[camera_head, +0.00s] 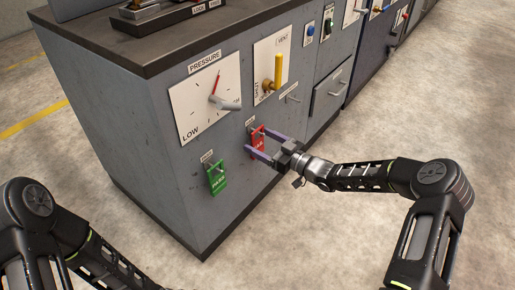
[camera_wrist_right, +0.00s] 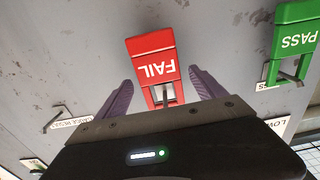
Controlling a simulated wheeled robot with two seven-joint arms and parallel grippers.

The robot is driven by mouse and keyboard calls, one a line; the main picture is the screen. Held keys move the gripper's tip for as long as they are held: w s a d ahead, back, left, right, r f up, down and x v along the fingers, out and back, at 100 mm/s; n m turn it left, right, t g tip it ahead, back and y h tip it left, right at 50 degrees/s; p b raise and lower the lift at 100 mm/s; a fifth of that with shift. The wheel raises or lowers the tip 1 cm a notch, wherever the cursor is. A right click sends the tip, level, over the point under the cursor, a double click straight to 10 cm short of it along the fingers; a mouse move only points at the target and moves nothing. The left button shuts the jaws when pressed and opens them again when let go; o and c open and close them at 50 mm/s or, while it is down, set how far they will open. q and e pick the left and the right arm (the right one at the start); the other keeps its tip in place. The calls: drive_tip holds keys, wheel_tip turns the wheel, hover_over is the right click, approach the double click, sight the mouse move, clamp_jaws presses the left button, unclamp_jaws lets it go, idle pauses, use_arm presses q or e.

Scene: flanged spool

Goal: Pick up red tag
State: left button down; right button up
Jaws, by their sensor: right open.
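The red tag (camera_head: 258,138) hangs on a small hook on the grey cabinet's front. In the right wrist view the red tag (camera_wrist_right: 152,58) reads FAIL, upside down. My right gripper (camera_head: 264,146) is open, with its purple fingers either side of the tag's position. In the wrist view the right gripper (camera_wrist_right: 160,90) shows a finger to the left and one to the right of the tag, with gaps between. My left arm shows at the lower left of the head view, but its gripper is not visible.
A green PASS tag (camera_head: 216,178) hangs beside the red one, and also shows in the wrist view (camera_wrist_right: 296,40). Above are a pressure gauge (camera_head: 208,96) with a lever and a yellow valve handle (camera_head: 278,70). The floor right of the cabinet is clear.

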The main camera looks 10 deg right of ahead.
idle(0.5)
drive_tip(key=c, duration=1.4)
drive_tip(key=shift+r, duration=0.1)
drive_tip(key=shift+c, duration=0.2)
drive_tip(key=shift+r+p, duration=0.55)
drive_tip(key=shift+r, duration=0.25)
drive_tip(key=p+v, duration=0.4)
drive_tip(key=v, duration=1.4)
drive_tip(key=shift+f, duration=0.1)
